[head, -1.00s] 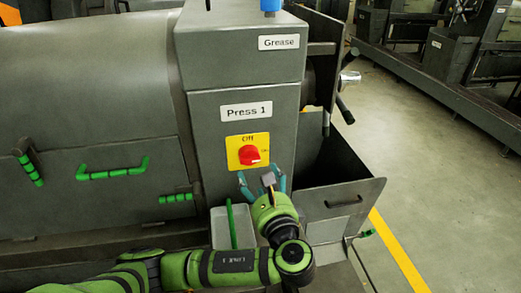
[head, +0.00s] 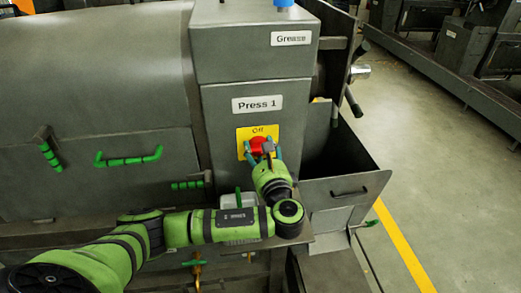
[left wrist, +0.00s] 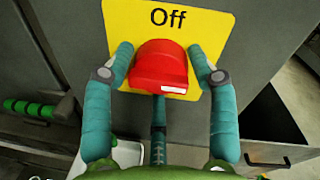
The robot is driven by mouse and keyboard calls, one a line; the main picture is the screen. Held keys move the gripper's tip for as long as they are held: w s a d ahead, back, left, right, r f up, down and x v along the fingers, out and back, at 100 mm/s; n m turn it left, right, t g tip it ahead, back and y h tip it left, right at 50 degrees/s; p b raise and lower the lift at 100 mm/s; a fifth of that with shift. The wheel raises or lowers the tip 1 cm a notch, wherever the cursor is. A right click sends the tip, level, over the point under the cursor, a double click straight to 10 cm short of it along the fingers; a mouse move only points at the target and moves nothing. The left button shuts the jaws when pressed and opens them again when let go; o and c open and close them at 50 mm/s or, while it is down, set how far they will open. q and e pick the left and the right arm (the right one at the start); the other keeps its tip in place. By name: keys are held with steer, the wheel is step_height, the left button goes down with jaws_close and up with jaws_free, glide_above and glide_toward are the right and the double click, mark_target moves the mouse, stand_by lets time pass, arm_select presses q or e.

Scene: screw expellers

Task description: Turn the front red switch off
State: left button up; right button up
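The red rotary switch (head: 258,146) sits on a yellow plate (head: 243,134) on the grey Press 1 housing, in the head view. In the left wrist view the red knob (left wrist: 160,66) is large and central, with its white mark at the lower right; "Off" is printed on the yellow plate (left wrist: 205,22) above it. My left gripper (head: 262,153) is at the switch. Its teal fingers (left wrist: 160,62) are open, one on each side of the knob; whether they touch it I cannot tell. My right gripper is not in view.
An open grey bin (head: 345,190) with a handle stands to the right of the press. Green handles (head: 128,160) are on the machine body at left. A white container (head: 238,203) is partly hidden behind my left arm. Open floor lies at right.

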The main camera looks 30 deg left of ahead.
arm_select(q)
steer(key=c, duration=0.3)
steer(key=shift+c, duration=0.3)
steer(key=shift+n, duration=0.3)
steer(key=n+b, duration=0.2)
steer(key=n, duration=0.2)
steer(key=n+h+b, duration=0.1)
steer(key=n+b, duration=0.2)
steer(key=n, duration=0.1)
steer(key=shift+n, duration=0.3)
steer(key=n+b, duration=0.2)
steer(key=n, duration=0.2)
steer(key=shift+s+a+h+b, duration=0.1)
steer(key=shift+h+b, duration=0.2)
steer(key=shift+b, duration=0.05)
steer(key=shift+n+b, duration=1.05)
steer(key=shift+n, duration=0.75)
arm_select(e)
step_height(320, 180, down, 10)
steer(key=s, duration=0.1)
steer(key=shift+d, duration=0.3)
